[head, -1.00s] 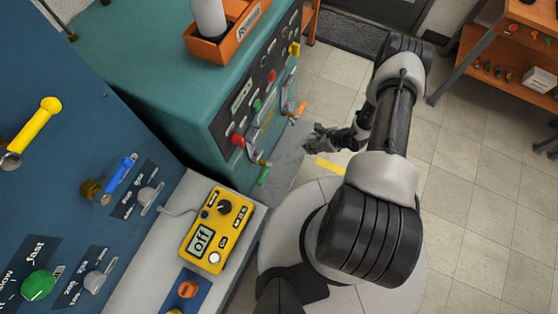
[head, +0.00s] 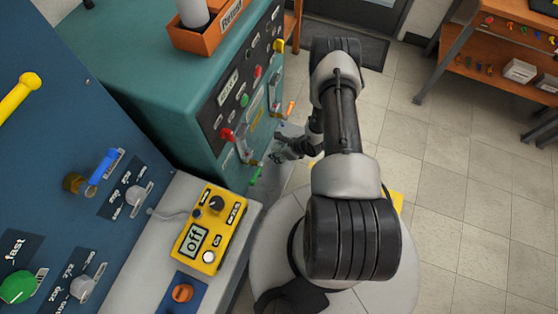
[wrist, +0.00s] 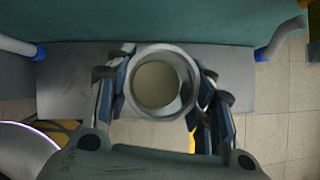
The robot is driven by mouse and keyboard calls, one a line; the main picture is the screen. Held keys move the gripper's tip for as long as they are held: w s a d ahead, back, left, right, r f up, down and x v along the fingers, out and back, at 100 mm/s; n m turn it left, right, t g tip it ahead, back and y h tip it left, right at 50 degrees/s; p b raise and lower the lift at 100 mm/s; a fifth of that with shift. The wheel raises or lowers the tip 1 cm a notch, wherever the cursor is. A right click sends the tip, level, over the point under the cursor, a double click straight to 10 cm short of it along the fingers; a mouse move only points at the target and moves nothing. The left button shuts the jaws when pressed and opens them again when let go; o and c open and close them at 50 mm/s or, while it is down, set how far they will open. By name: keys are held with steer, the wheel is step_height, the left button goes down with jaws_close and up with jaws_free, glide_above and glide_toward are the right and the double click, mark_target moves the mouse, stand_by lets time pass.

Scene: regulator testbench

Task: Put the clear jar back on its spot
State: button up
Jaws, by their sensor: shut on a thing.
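The clear jar (wrist: 188,90) is in the wrist view, seen from above as a round rim with a pale beige inside. My gripper (wrist: 160,92) is shut on it, one finger on each side. Under it is a grey metal plate (wrist: 70,88) along the front of the teal cabinet (wrist: 160,20); whether the jar touches the plate I cannot tell. In the head view my gripper (head: 290,148) is low beside the front of the teal cabinet (head: 120,40). The jar cannot be made out there.
Blue-ended grey pipes stand left (wrist: 22,48) and right (wrist: 280,40) of the plate. An orange bin (head: 205,38) sits on top. A yellow meter (head: 212,228) reads "off". Open tiled floor (head: 450,180) lies right.

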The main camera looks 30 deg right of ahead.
steer(key=shift+f+b, duration=1.15)
steer(key=shift+f, duration=2.25)
steer(key=shift+f, duration=0.15)
steer(key=o, duration=1.2)
